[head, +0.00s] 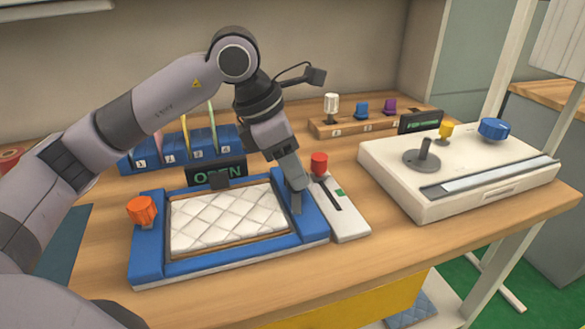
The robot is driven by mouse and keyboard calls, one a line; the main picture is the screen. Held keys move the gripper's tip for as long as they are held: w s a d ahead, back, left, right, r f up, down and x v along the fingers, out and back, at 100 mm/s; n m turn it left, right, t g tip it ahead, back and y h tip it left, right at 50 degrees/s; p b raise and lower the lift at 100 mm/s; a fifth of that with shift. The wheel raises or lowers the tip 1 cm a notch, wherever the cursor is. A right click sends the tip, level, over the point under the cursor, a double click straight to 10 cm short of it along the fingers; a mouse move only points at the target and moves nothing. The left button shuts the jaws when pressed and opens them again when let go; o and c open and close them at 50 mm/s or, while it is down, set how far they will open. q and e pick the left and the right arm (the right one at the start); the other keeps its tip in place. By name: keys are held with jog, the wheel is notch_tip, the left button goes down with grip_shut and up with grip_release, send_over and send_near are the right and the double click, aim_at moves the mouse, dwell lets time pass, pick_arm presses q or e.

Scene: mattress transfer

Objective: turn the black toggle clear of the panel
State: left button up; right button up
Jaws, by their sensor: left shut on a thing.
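A white quilted panel (228,216) lies in a blue frame (150,252) on the wooden table. A small black block that looks like a toggle (219,180) is at the panel's far edge, in front of a dark sign reading OPEN. My left gripper (296,203) points down at the frame's right rail, to the right of the panel and apart from that block. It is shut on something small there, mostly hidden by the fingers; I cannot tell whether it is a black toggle. My right gripper is not in view.
An orange knob (142,210) stands on the frame's left rail. A white strip box (341,212) with a red knob (319,164) is close right of my gripper. A white box (450,190) with a grey lever stands further right. Blue slots (140,160) and a peg board (345,130) are behind.

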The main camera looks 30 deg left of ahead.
pick_arm(q)
jog(key=shift+n+t+y+b, duration=0.35)
jog(key=shift+n+t+y, duration=0.15)
jog(key=shift+n, duration=1.5)
jog(key=o, duration=1)
jog(key=shift+o, duration=0.2)
jog(key=v, duration=0.7)
jog(key=shift+p, duration=0.35)
jog(key=shift+s+d+r, duration=0.1)
jog(key=shift+s, duration=0.05)
